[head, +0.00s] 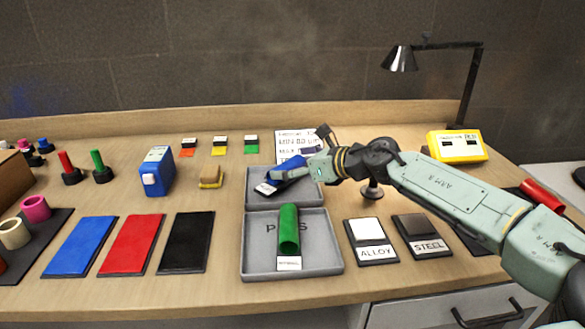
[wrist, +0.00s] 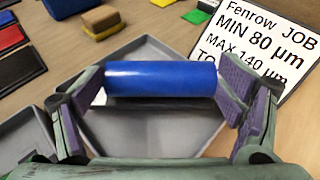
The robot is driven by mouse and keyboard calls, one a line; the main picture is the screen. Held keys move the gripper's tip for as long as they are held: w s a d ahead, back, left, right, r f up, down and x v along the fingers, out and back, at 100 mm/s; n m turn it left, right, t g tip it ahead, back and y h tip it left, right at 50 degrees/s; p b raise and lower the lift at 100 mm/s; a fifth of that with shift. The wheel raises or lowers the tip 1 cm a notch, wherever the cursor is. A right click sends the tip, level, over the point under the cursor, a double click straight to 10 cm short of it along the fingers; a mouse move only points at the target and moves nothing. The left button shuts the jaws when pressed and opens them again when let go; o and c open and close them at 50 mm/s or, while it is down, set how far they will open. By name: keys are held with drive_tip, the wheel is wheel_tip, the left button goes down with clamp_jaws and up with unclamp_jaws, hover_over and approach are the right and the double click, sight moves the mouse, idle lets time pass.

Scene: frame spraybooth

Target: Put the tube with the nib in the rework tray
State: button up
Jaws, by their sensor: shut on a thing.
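A blue tube (head: 291,168) is held crosswise in my gripper (head: 300,170), at the rear grey tray (head: 257,203). In the wrist view the blue tube (wrist: 160,78) lies between the two finger pads, over the grey tray (wrist: 165,132). I cannot tell whether it touches the tray floor. No nib shows on its visible side. A small white label shows beside the tube; its words are unreadable. A green tube (head: 289,228) lies in the front grey tray (head: 318,258), whose floor lettering it partly covers. A red tube (head: 543,194) lies at the far right.
A white job card (head: 297,139) stands behind the rear tray, reading MIN 80 µm in the wrist view. A blue gauge (head: 156,171) and a sponge block (head: 211,177) stand left. The ALLOY (head: 371,243) and STEEL (head: 424,236) blocks sit right of the front tray.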

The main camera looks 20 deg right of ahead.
drive_tip(key=shift+f, duration=0.95)
drive_tip(key=o, duration=1.1)
drive_tip(key=shift+r, duration=0.3)
drive_tip(key=b+v, duration=0.2)
drive_tip(key=v, duration=0.9)
drive_tip(key=shift+s+d, duration=0.25)
drive_tip(key=shift+s, duration=0.1)
